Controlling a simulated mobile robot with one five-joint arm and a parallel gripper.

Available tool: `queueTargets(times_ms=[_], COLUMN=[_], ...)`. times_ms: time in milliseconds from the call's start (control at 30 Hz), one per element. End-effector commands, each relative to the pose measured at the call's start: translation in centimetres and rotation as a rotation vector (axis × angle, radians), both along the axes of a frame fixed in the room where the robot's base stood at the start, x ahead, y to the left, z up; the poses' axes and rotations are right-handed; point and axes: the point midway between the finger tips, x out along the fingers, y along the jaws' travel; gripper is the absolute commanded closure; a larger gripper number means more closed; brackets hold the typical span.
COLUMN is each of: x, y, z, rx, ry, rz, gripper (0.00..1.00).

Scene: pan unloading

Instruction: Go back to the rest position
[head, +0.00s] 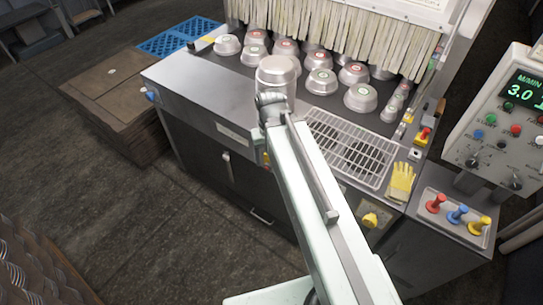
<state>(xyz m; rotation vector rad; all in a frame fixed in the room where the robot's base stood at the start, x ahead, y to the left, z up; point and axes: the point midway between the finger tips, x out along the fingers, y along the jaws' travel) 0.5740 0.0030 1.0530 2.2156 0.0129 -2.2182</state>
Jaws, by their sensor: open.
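My arm reaches up from the bottom of the head view to the front edge of the steel machine top. My gripper (272,99) is at its far end, open, but its fingers are small and hard to make out. A silver rounded body (278,73) shows right at the arm's end; I cannot tell whether it is a pan or part of my wrist. Several upturned silver pans with coloured labels stand on the dark belt, among them a near right pan (360,98), a middle pan (321,82) and a far left pan (227,45).
A strip curtain (330,32) hangs behind the pans. A wire rack (350,148), a yellow glove (402,182) and a lever panel (458,214) lie right of my arm. A control box (505,125) stands far right. Brown stacks (112,85) stand left; the floor (130,210) between is clear.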

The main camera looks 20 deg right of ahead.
Motion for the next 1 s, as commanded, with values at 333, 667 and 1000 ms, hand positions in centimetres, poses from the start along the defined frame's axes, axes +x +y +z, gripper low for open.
queueTargets(times_ms=[333,667,1000], x=[0.0,0.0,0.0], y=[-0.2,-0.2,-0.2], z=[-4.0,-7.9,-7.9], rx=[-0.001,-0.001,-0.001], ry=[-0.001,-0.001,-0.001], rz=[-0.006,-0.008,-0.008], gripper=[0.33,0.33,0.33])
